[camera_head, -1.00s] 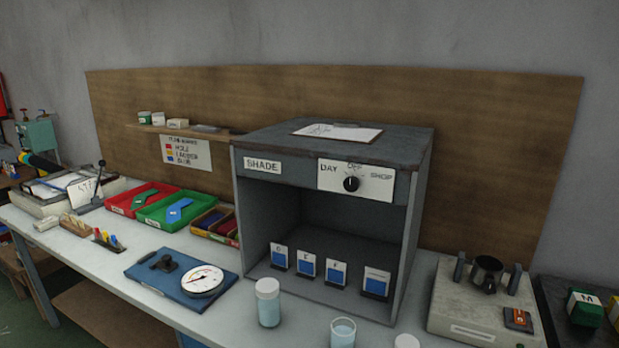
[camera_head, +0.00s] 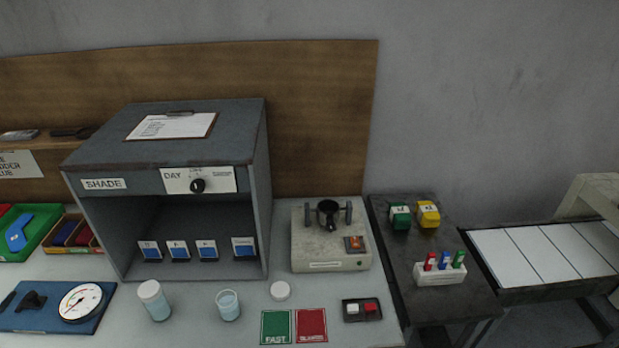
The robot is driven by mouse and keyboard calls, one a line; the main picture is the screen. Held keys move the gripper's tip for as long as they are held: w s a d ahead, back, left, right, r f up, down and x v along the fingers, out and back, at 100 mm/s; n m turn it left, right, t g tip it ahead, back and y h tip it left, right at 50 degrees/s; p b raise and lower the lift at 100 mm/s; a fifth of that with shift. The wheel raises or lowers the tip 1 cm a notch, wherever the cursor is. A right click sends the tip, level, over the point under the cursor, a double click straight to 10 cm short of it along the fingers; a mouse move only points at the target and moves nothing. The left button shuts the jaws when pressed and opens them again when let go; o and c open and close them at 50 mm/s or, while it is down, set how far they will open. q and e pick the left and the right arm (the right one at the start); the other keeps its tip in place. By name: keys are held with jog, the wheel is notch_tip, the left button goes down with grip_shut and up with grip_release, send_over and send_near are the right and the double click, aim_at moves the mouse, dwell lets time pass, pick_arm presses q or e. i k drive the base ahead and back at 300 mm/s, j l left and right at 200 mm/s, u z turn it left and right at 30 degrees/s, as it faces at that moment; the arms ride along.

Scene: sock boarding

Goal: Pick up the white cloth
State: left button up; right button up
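No thing in view is clearly a white cloth. A small black tray (camera_head: 375,318) near the front of the bench holds a small white piece (camera_head: 352,309) beside a red piece (camera_head: 370,308); I cannot tell whether either is cloth. A round white object (camera_head: 280,291) lies on the bench to the left of the tray, perhaps a lid. Neither of my grippers is in view.
A grey shade cabinet (camera_head: 258,200) stands on the bench (camera_head: 200,290). A jar (camera_head: 154,301) and a glass (camera_head: 228,305) stand before it. Green (camera_head: 276,328) and red (camera_head: 312,326) cards lie near the front. A beige device (camera_head: 331,251) stands right of the cabinet.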

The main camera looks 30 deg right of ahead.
aim_at(352, 308)
jog(key=z, duration=1.15)
